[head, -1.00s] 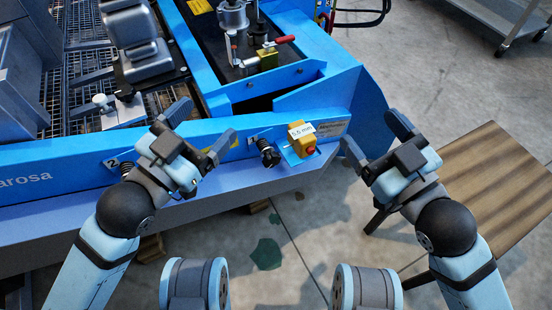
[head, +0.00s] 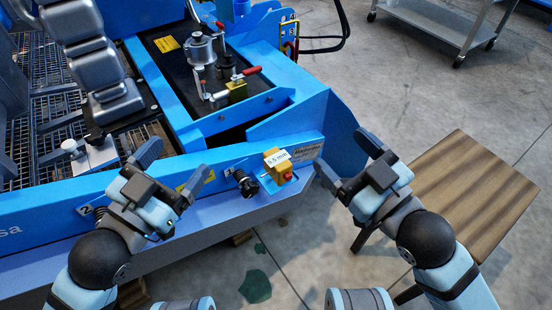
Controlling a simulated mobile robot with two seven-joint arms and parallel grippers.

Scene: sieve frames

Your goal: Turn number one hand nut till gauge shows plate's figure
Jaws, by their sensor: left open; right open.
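A label "2" (head: 87,209) marks a spot at the left, partly behind my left gripper. My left gripper (head: 178,166) is open and empty, left of the hand nut. My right gripper (head: 344,162) is open and empty, right of the gauge and plate. Neither touches the nut.
The blue machine (head: 190,158) fills the left and centre, with clamps and a red-handled lever (head: 247,72) on top. A wooden-topped table (head: 470,185) stands at the right. A grey cart (head: 440,22) is at the back right. Concrete floor between them is clear.

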